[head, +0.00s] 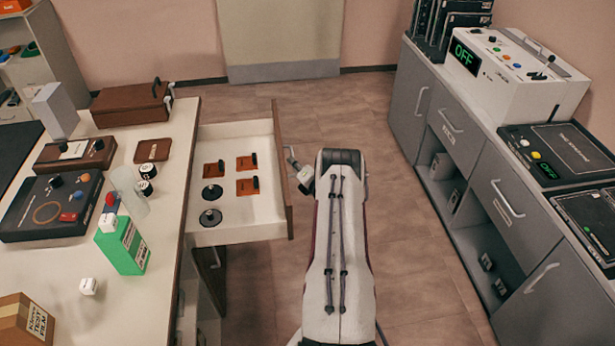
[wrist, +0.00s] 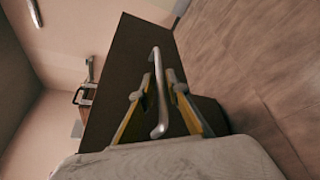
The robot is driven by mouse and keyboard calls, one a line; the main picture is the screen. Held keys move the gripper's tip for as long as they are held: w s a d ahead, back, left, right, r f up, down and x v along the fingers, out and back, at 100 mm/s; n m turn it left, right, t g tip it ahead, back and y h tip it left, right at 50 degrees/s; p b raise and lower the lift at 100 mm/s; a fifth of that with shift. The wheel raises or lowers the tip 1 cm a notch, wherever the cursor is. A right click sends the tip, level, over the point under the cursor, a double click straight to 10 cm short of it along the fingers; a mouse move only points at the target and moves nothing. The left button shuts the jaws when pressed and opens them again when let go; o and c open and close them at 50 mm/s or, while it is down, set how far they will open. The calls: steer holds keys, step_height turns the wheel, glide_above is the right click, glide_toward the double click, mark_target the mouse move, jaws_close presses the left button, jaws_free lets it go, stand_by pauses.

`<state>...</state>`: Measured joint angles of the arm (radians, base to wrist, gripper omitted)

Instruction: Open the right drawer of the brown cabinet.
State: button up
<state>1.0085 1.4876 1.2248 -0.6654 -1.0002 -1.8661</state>
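The drawer (head: 238,131) with a dark brown front and pale inside is pulled well out of the white-topped cabinet (head: 186,150) in the head view. It holds several brown square pieces and two black discs. In the wrist view I see the brown drawer front (wrist: 120,60) and its metal bar handle (wrist: 160,100). My gripper (head: 303,177) is at the outer face of the drawer front. In the wrist view my gripper (wrist: 158,91) has one yellow finger on each side of the handle, with gaps between them and the bar. The fingers look open.
The cabinet top carries a green box (head: 125,246), a dark device (head: 48,207), a brown case (head: 131,104) and small items. Grey cabinets (head: 424,110) with machines stand along the right. The floor (head: 400,230) between is clear apart from my arm.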

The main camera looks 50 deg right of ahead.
steer(key=v, duration=1)
steer(key=shift+s, duration=0.25)
steer(key=shift+a+r, duration=0.1)
stand_by(0.7)
